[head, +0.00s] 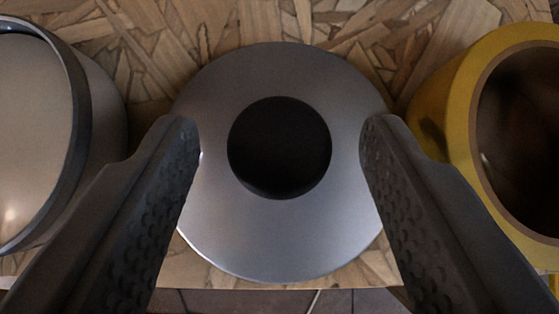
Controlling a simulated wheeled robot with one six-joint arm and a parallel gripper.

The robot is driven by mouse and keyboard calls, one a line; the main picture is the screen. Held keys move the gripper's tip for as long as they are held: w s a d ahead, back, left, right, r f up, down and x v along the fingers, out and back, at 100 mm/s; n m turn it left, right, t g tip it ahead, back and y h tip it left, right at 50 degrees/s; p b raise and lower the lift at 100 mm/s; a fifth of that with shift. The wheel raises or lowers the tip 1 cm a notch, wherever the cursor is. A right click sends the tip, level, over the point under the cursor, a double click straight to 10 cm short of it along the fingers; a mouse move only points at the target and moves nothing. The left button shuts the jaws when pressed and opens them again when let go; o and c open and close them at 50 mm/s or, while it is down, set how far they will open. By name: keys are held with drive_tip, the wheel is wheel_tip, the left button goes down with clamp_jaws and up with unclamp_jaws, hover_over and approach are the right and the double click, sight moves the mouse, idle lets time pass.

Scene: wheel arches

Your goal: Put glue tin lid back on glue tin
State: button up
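A round grey metal lid (280,235) with a black knob (279,148) is in the middle of the head view, seen from above; it looks like the glue tin lid. My gripper (279,135) is open, with one dark finger on each side of the knob. Its fingertips overlap the lid's left and right parts in the picture, with clear gaps to the knob. A yellow open container (455,100) with a dark brown inside is at the right edge, partly cut off. It may be the glue tin, but no label shows. What lies under the lid is hidden.
A grey rounded vessel (100,95) with a dark rim is at the left edge, partly cut off. The wood-chip board (300,22) lies beneath everything. Its near edge shows at the bottom, with a tiled floor (335,302) beyond. Bare board shows behind the lid.

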drive_tip(key=shift+s+r, duration=0.2)
drive_tip(key=shift+r, duration=0.25)
drive_tip(key=v, duration=1.1)
drive_tip(key=shift+s, duration=0.15)
drive_tip(key=shift+r, duration=0.1)
drive_tip(key=s+r+t, duration=0.4)
drive_tip(key=s+r, duration=1.4)
drive_tip(key=s, duration=0.1)
drive_tip(key=s+r+t, duration=0.2)
drive_tip(key=s+r, duration=0.2)
drive_tip(key=s, duration=0.8)
drive_tip(key=s+r+t, duration=0.2)
drive_tip(key=s+r, duration=0.1)
drive_tip(key=s, duration=0.9)
drive_tip(key=shift+r, duration=0.4)
